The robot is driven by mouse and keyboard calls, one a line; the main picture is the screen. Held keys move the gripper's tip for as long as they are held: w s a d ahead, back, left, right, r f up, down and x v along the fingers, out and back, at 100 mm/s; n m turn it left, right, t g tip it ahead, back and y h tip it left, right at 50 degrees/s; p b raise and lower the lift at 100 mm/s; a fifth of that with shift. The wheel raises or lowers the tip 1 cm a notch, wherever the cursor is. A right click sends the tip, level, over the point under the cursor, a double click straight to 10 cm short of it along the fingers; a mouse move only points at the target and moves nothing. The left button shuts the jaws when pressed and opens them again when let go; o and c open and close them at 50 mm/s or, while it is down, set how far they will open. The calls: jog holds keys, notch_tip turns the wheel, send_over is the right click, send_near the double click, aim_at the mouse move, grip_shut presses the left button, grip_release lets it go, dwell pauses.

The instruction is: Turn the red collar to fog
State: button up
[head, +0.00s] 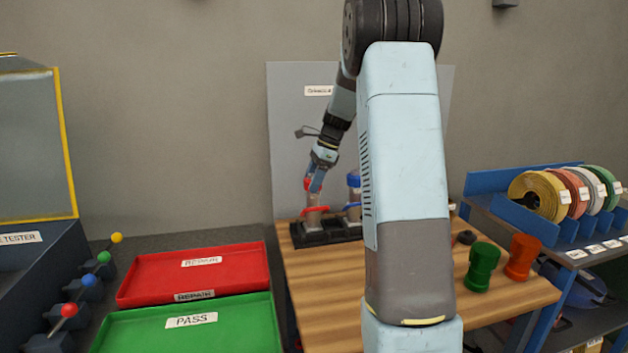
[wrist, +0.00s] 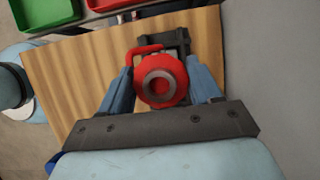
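The red collar (wrist: 161,80) is a round red piece with a grey ring in its middle, in the centre of the wrist view. A red loop handle shows just beyond its left side. In the head view the red top (head: 308,184) sits on a clear-bodied pump with a red lever (head: 315,209), in a black stand (head: 328,233). My gripper (head: 315,181) points down at this pump from above. In the wrist view its two blue fingers (wrist: 160,72) lie on either side of the collar, very close to it. Whether they press on it, I cannot tell.
A blue-topped pump (head: 353,180) stands just right, partly behind my arm. Green (head: 482,268) and orange (head: 522,257) pieces stand on the wooden bench (head: 320,290). Red REPAIR (head: 190,272) and green PASS (head: 190,325) trays lie left. A grey panel (head: 290,120) stands behind the pumps.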

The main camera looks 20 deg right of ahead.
jog(key=c, duration=0.4)
jog(key=shift+d, duration=0.1)
jog(key=shift+c, duration=0.3)
jog(key=shift+n, duration=0.3)
jog(key=n+g, duration=0.1)
jog(key=n, duration=0.2)
jog(key=n+g, duration=0.2)
jog(key=n, duration=0.2)
jog(key=shift+w, duration=0.1)
jog(key=n+g, duration=0.1)
jog(key=n, duration=0.1)
jog(key=n+h, duration=0.1)
jog(key=n, duration=0.2)
jog(key=shift+n+g+h, duration=0.3)
jog(key=shift+g, duration=0.1)
jog(key=n+h, duration=0.1)
jog(key=n, duration=0.3)
jog(key=shift+n+h, duration=0.3)
jog(key=shift+h, duration=0.1)
jog(key=shift+g, duration=0.4)
